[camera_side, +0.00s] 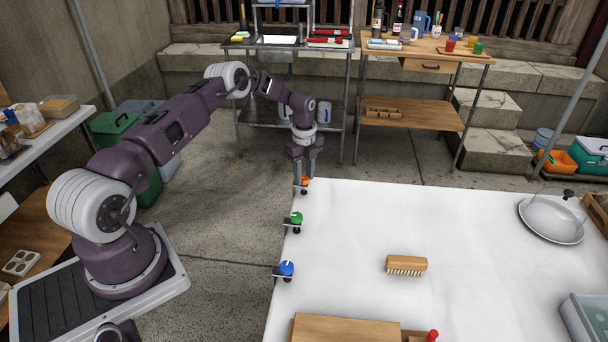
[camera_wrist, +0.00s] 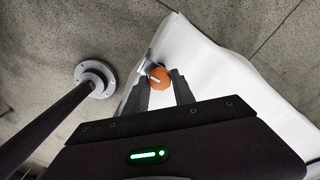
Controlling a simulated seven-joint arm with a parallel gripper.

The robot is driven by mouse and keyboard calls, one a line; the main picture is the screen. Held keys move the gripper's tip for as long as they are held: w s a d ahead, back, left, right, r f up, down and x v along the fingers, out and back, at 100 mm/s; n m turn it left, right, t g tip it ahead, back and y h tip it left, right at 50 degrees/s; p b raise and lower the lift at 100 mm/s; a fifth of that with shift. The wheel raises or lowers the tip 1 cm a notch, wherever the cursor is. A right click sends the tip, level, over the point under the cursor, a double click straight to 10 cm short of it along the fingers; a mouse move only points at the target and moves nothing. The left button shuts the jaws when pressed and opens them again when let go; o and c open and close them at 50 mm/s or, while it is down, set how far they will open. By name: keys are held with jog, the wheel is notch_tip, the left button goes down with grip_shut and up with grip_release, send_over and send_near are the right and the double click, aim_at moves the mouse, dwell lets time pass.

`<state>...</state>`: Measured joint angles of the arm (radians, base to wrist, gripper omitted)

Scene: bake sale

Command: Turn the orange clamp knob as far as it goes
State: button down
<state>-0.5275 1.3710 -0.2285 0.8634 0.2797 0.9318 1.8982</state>
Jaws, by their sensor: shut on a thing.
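The orange clamp knob (camera_side: 304,182) sits on a clamp at the far left corner of the white-covered table (camera_side: 350,240). My gripper (camera_side: 304,175) reaches down over it, with a finger on each side. In the wrist view the orange knob (camera_wrist: 159,78) shows between the two dark fingertips (camera_wrist: 160,86), with a pale bar across its top. My gripper is shut on the knob. The fingers hide part of the knob in the side view.
A green clamp knob (camera_side: 296,218) and a blue clamp knob (camera_side: 286,268) stand along the same left edge. A wooden brush (camera_side: 406,265) lies mid-table. The table around the brush is clear.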

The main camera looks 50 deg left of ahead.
jog(key=c, duration=1.1)
grip_release()
jog(key=shift+o, duration=0.2)
jog(key=shift+r, duration=0.1)
